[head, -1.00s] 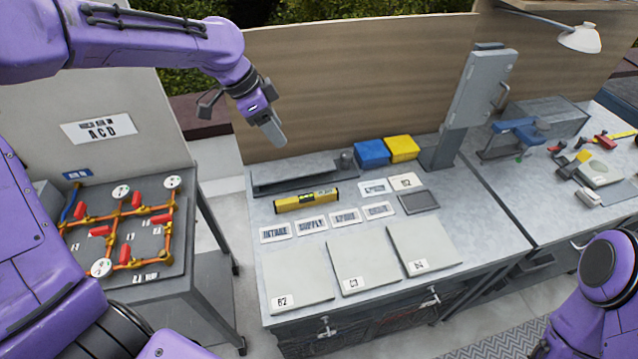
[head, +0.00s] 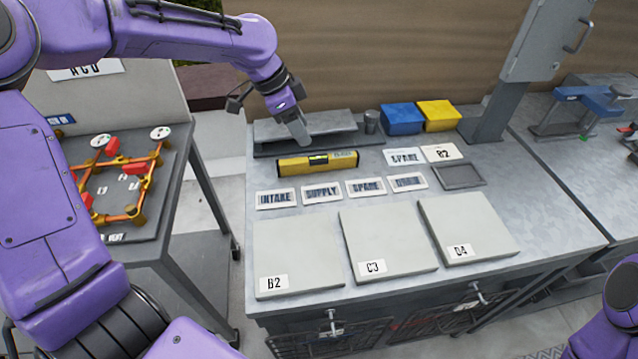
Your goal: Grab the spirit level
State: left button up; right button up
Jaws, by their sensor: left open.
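The yellow spirit level (head: 317,163) lies on the grey workbench, in front of a long grey metal tray or ledge (head: 330,128). A dark vial window shows near its middle. My left gripper (head: 268,113) hangs above and behind the level, over the left part of the ledge. Its jaws are spread wide and hold nothing, and it is apart from the level. Of my right arm only a purple part shows at the lower right; its gripper is out of view.
Label cards such as INTAKE (head: 276,199) lie before the level, with grey panels B2 (head: 298,252), C3 (head: 385,238) and D4 (head: 466,222) nearer. Blue (head: 403,118) and yellow (head: 439,115) boxes stand behind right. A pipe-board table (head: 190,190) stands left.

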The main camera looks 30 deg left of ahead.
aim_at(317, 158)
pick_arm(q)
jog(key=x, duration=1.1)
jog(key=shift+w+a+f, duration=0.1)
jog(key=shift+w+f, duration=0.15)
jog(key=shift+f, duration=0.15)
grip_shut()
